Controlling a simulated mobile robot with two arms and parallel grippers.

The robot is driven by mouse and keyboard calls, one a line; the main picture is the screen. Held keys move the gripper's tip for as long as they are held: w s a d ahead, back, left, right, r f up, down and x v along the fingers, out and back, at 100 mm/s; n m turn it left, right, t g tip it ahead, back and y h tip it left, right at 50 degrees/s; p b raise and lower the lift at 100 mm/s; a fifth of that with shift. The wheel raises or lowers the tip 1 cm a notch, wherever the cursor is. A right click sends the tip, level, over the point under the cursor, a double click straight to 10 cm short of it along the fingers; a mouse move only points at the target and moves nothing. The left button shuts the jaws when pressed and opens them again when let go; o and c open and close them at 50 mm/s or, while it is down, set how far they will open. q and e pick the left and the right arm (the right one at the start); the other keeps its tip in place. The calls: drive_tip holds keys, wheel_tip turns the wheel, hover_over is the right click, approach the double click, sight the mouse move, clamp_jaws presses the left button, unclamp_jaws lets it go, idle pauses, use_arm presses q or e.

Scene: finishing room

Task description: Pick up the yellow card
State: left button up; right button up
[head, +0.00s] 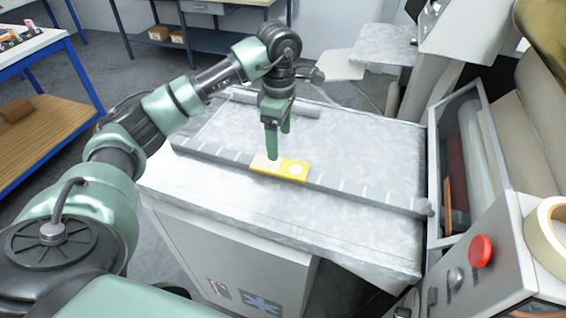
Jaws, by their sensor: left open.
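A small yellow card (295,168) lies on the grey feed table of the machine (350,235), at the dark ruled guide bar (345,190). Whether the fingertips touch the card cannot be told. My right gripper is not in view.
A second grey bar (275,104) lies at the table's back. On the right stand the machine's rollers, a red button (481,250) and a tape roll (549,236). A blue-framed bench (35,130) stands at the left. The table's right half is mostly clear.

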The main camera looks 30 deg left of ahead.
sight(280, 166)
use_arm(q)
drive_tip(key=f+p, duration=0.1)
drive_tip(key=f, duration=0.1)
drive_tip(key=f+p, duration=0.1)
drive_tip(key=f, duration=0.1)
drive_tip(key=f+p, duration=0.1)
drive_tip(key=f, duration=0.1)
drive_tip(key=shift+s+d+f+p, duration=0.2)
drive_tip(key=shift+s+p, duration=0.05)
drive_tip(key=shift+p, duration=0.05)
drive_tip(key=shift+f, duration=0.5)
drive_tip(key=c, duration=1.4)
